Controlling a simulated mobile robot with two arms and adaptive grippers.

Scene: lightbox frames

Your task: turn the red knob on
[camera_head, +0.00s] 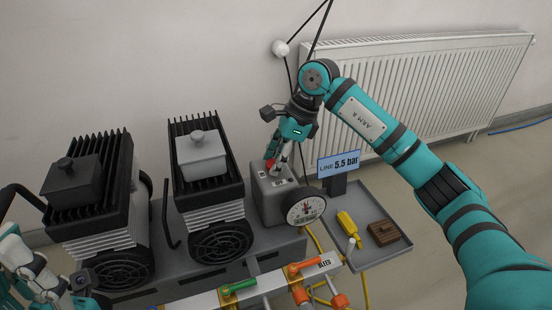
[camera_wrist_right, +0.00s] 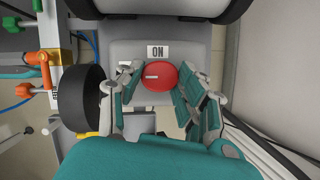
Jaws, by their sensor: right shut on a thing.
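The red knob (camera_wrist_right: 161,76) sits on top of a grey switch box (camera_head: 285,212). In the right wrist view a label "ON" (camera_wrist_right: 157,52) lies just above the knob, and a short white mark on the knob runs sideways, on its left half. My right gripper (camera_wrist_right: 157,82) is shut on the knob, one finger on each side of it. In the head view my right gripper (camera_head: 278,160) comes down onto the box and hides most of the knob. My left gripper (camera_head: 68,285) shows only in part at the lower left, apart from the box; its jaws are unclear.
A dial gauge (camera_head: 305,207) is on the box's front. Two finned compressors (camera_head: 205,160) stand to the left. A display (camera_head: 339,164) reads "LINE 5.5 bar". A grey tray (camera_head: 352,196) holds a yellow object and a brown block. Green and orange valve handles (camera_head: 305,266) lie in front.

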